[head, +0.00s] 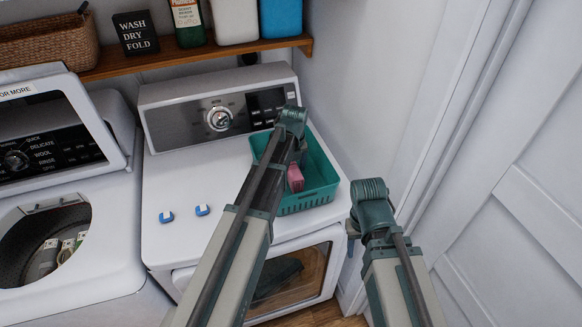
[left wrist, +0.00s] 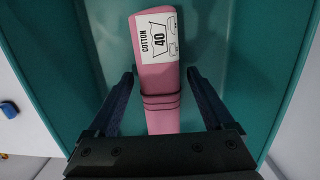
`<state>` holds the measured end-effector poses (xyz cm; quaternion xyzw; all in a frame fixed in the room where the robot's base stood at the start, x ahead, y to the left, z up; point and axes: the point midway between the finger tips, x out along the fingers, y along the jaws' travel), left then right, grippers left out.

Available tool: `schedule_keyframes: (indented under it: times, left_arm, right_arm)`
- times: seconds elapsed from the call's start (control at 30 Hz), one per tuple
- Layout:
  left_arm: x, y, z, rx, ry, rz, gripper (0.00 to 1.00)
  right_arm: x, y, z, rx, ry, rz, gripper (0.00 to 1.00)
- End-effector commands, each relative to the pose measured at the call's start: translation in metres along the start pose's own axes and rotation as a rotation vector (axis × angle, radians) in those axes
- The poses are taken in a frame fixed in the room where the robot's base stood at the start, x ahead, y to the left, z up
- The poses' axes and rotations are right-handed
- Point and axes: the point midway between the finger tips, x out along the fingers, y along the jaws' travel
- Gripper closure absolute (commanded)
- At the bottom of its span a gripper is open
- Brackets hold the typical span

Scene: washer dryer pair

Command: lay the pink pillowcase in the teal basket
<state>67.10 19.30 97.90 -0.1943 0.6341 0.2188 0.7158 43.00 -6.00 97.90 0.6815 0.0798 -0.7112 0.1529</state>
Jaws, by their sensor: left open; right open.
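The teal basket (head: 325,170) stands on top of the right-hand machine, at its right end. The pink pillowcase (head: 296,178) shows inside the basket, partly hidden by my left arm. In the left wrist view the pillowcase (left wrist: 158,85) is a folded pink bundle with a white "COTTON 40" label, and the teal basket walls (left wrist: 285,70) rise around it. My left gripper (head: 297,160) points down into the basket; its fingers (left wrist: 160,80) are open on either side of the pillowcase, with gaps. My right gripper (head: 352,231) is open and empty, right of the machine's front edge.
Two small blue-and-white items (head: 184,213) lie on the machine top (head: 220,180), left of the basket. An open-lidded washer (head: 85,250) stands to the left. A wooden shelf (head: 165,58) with bottles and a wicker basket (head: 45,40) hangs above. A white wall and door (head: 510,200) close off the right.

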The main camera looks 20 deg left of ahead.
Motion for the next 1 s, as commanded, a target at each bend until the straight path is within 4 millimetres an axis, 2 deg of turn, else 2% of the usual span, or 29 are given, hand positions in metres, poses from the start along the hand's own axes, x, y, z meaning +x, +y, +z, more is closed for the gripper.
schedule_keyframes:
  times: [0.27,0.8,1.0]
  left_arm:
    - [-0.019,0.0,0.001,0.0,0.0,0.0,0.14]
    - [-0.098,0.0,0.001,0.0,0.0,0.0,0.14]
    - [-0.119,0.0,0.001,0.0,0.0,0.0,0.14]
  right_arm:
    - [-0.019,0.002,0.001,-0.001,0.0,0.0,0.5]
    - [-0.097,0.009,0.006,0.004,0.0,-0.001,0.5]
    - [-0.118,0.011,0.007,0.009,0.0,-0.002,0.5]
